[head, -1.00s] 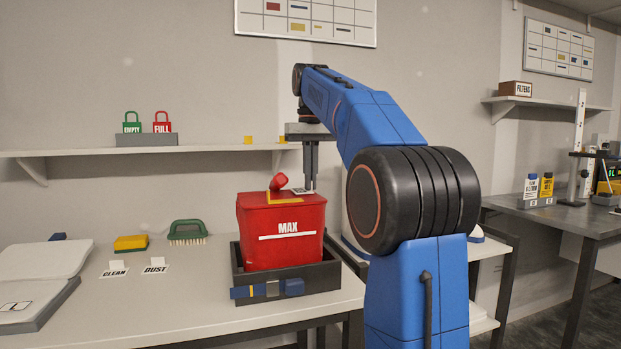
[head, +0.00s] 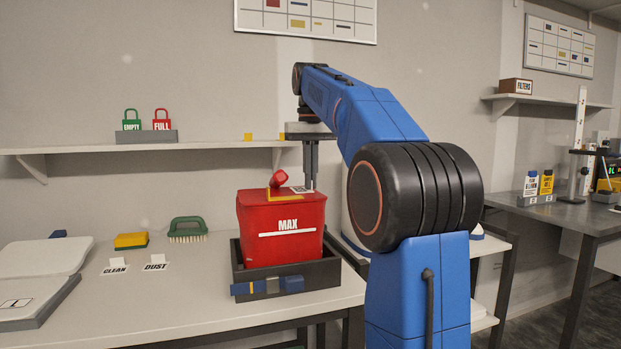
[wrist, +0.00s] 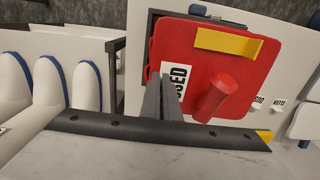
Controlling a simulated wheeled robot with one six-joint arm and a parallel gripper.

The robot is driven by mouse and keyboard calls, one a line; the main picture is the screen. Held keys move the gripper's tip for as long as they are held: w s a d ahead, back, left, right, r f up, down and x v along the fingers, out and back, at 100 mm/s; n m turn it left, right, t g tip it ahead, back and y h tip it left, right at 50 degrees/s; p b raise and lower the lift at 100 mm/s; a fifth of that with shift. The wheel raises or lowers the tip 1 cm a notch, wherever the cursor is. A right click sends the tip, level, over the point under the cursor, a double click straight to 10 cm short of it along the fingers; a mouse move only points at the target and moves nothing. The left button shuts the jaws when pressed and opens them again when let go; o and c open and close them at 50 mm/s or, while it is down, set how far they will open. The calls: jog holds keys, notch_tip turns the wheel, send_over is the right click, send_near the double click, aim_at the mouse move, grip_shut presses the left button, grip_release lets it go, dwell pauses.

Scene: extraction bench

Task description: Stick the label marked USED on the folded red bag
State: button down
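The red bag (head: 275,245), printed MAX above a white line, stands in a dark tray (head: 236,268) on the bench. A yellow strip (head: 285,198) and a short red spout (head: 277,184) are on its top; they also show in the wrist view as the strip (wrist: 228,43) and the spout (wrist: 214,98). My gripper (head: 311,186) points down over the right part of the bag's top. Its fingers (wrist: 163,82) are close together at the edge of the white USED label (wrist: 181,77). The label is at the bag's top; its first letter is hidden. Whether it touches fully is unclear.
Labels CLEAN (head: 115,270) and DUST (head: 155,266) stand left of the tray, near a yellow sponge (head: 131,240) and a green brush (head: 187,230). A shelf (head: 80,150) with green and red padlocks runs behind.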

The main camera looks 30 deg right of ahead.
jog(key=shift+f, duration=0.15)
jog(key=c, duration=1.9)
grip_release()
jog(key=shift+c, duration=0.2)
